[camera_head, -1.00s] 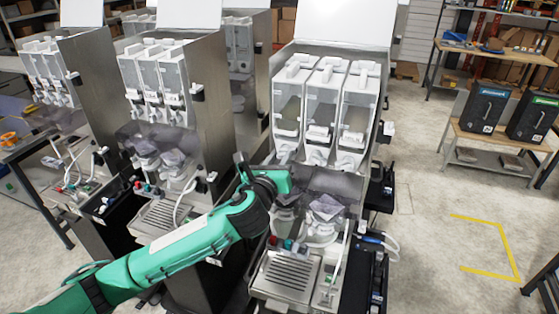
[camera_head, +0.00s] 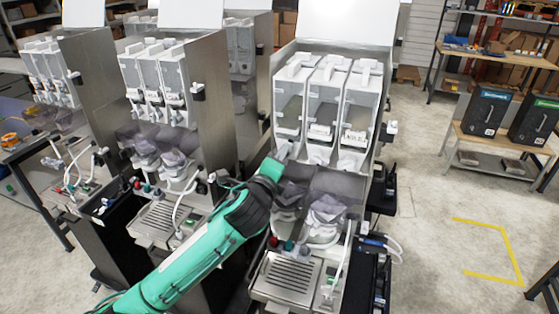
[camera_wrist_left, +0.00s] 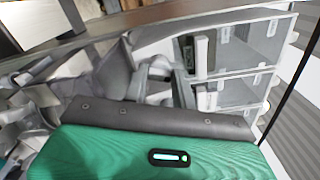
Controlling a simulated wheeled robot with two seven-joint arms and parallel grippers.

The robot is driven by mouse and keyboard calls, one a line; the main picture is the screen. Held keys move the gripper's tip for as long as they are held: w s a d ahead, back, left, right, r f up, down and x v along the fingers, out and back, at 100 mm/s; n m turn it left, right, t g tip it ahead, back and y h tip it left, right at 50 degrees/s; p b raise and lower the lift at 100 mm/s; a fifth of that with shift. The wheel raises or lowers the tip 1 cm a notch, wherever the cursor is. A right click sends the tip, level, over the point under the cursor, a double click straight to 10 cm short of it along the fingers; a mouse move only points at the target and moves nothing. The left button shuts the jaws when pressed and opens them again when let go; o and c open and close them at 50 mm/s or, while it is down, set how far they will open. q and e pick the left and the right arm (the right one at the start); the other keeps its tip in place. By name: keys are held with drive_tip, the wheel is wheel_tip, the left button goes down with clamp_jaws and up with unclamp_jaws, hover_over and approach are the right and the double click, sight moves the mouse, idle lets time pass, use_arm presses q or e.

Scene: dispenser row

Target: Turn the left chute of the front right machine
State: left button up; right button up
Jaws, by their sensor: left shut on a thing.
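The front right machine (camera_head: 270,100) has three clear canisters side by side. White chutes show under the middle canister (camera_head: 319,153) and the right canister (camera_head: 350,160). My left gripper (camera_head: 283,152) is under the left canister (camera_head: 289,104), at the place of the left chute, and is shut on it. The gripper and wrist hide most of that chute, so its turn angle cannot be told. In the left wrist view, my gripper's fingers are partly hidden behind its green housing, close to white machine parts. My right gripper is not in view.
Below my wrist are mixing bowls (camera_head: 324,211) and a slotted drip tray (camera_head: 291,275). A neighbouring machine (camera_head: 208,100) stands close on the left. Open floor (camera_head: 450,195) lies on the right, before a bench (camera_head: 500,142) with two dark boxes.

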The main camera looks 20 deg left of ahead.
use_arm(q)
drive_tip(key=shift+f+n, duration=0.1)
drive_tip(key=shift+n, duration=1.8)
drive_tip(key=o, duration=1)
